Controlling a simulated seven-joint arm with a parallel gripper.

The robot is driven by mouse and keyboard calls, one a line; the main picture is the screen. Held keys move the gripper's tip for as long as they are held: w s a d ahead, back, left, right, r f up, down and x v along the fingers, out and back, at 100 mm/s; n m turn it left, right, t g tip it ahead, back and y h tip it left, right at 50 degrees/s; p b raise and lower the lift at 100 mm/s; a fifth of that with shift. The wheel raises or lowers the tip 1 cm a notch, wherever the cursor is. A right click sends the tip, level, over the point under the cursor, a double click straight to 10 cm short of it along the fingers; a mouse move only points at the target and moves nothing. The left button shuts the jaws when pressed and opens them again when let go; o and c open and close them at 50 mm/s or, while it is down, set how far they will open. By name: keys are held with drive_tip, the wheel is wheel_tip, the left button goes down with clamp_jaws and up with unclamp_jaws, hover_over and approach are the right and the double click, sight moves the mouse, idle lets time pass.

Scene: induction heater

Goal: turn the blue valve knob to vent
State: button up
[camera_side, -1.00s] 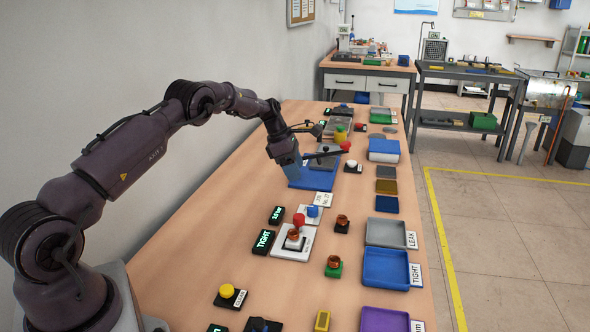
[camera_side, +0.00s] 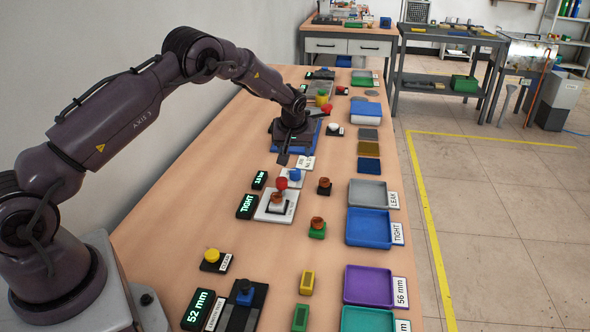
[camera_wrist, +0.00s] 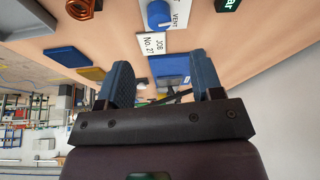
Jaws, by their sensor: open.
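The blue valve knob (camera_side: 295,175) stands on a white plate beside the red ball-topped part of the test fixture (camera_side: 276,205). In the wrist view the blue knob (camera_wrist: 158,14) is near the top edge, with the word VENT on the plate beside it. My gripper (camera_side: 283,159) is above the table just beyond the knob in the side view, apart from it. In the wrist view my gripper's (camera_wrist: 163,78) two fingers are spread with nothing between them. The knob's pointer direction is too small to tell.
A JOB No. card (camera_wrist: 152,45) lies next to the knob plate. A green-lit TIGHT display (camera_side: 247,206) stands left of the fixture. Copper-coloured parts on black (camera_side: 324,186) and green (camera_side: 317,228) bases stand to the right. A blue TIGHT tray (camera_side: 369,229) is farther right.

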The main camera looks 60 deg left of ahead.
sight(295, 170)
drive_tip(key=x, duration=0.9)
drive_tip(key=shift+w+f, duration=0.1)
drive_tip(key=shift+f, duration=0.2)
drive_tip(key=c, duration=0.9)
